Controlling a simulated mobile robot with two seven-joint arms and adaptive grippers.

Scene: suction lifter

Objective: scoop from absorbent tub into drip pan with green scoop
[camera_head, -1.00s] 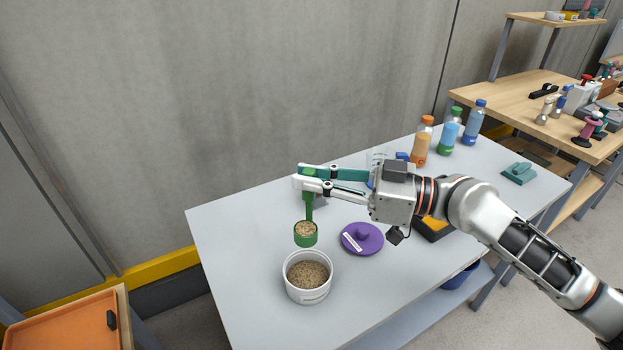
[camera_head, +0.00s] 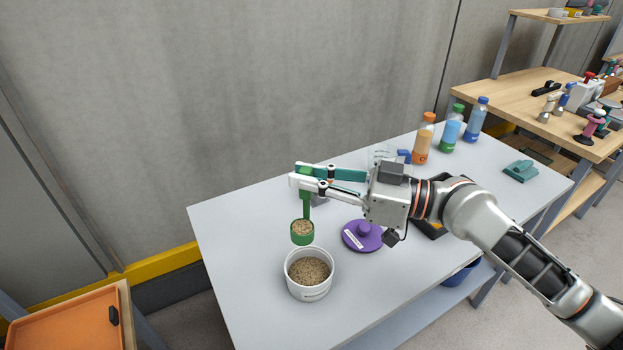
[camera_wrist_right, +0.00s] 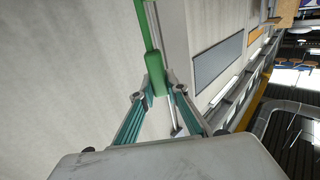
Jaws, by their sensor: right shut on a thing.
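My right gripper (camera_head: 301,177) is shut on the handle of the green scoop (camera_head: 302,236). The scoop hangs upright with its cup full of tan granules, above and just behind the absorbent tub. The white absorbent tub (camera_head: 311,292) stands on the table, open, with tan granules inside. In the right wrist view, the gripper (camera_wrist_right: 158,85) pinches the green scoop handle (camera_wrist_right: 149,62); the cup is out of that view. An orange tray (camera_head: 65,325) at the lower left may be the drip pan; I cannot tell. My left gripper does not show.
A purple lid (camera_head: 351,241) lies on the grey table (camera_head: 255,215) right of the tub. Orange, green and blue capped bottles (camera_head: 424,140) stand at the back right. A teal object (camera_head: 521,172) lies at the right end. The table's left part is clear.

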